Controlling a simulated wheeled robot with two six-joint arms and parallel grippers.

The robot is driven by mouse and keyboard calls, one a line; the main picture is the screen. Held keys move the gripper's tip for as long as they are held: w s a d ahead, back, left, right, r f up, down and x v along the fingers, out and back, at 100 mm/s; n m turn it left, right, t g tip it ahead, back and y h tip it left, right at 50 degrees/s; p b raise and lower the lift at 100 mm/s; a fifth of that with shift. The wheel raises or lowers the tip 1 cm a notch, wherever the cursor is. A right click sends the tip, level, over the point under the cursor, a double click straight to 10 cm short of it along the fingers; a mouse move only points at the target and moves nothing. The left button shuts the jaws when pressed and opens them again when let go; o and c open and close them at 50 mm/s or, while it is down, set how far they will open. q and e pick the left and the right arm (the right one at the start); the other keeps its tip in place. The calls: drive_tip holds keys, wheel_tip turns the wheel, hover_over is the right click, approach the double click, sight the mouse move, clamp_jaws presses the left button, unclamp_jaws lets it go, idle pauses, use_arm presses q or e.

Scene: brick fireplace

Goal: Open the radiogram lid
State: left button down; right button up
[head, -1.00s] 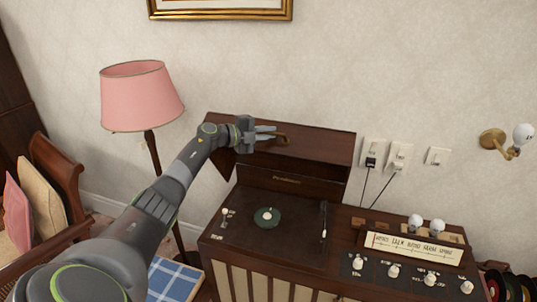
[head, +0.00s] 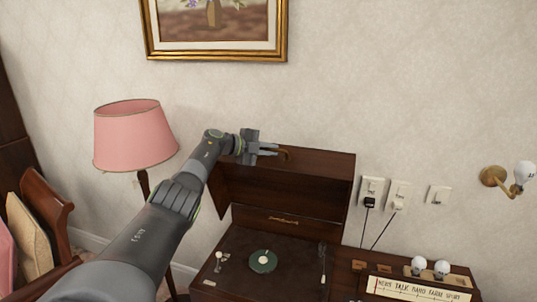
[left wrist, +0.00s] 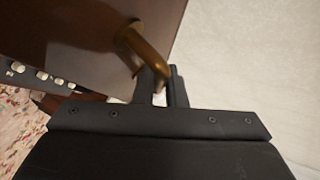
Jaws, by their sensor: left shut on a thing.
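The radiogram (head: 225,262) is dark wood, with a turntable and a green disc (head: 263,261) on its deck. Its lid (head: 322,166) is raised, swung up above the deck against the wall side, and the deck lies uncovered. My left gripper (head: 274,151) is at the lid's raised edge, shut on the curved brass handle (head: 286,155). In the left wrist view the handle (left wrist: 137,45) runs down between the fingers (left wrist: 162,86), against the brown lid (left wrist: 75,25). The fingers hide part of the handle. My right gripper is out of view.
A pink floor lamp (head: 135,135) stands left of the radiogram, close to my left arm. A framed picture (head: 215,30) hangs above. A chair (head: 35,235) is at far left.

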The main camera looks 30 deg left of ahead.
use_arm(q)
drive_tip(key=shift+w+a+r, duration=0.15)
drive_tip(key=shift+w+r, duration=0.3)
drive_tip(key=shift+w, duration=0.05)
drive_tip(key=c, duration=1.5)
unclamp_jaws()
drive_tip(key=shift+f, duration=0.1)
drive_tip(key=shift+s+a, duration=0.1)
drive_tip(key=shift+v, duration=1.1)
drive_tip(key=b+v, duration=0.4)
drive_tip(key=v, duration=1.1)
drive_tip(key=shift+r+b, duration=0.2)
drive_tip(key=shift+b, duration=0.15)
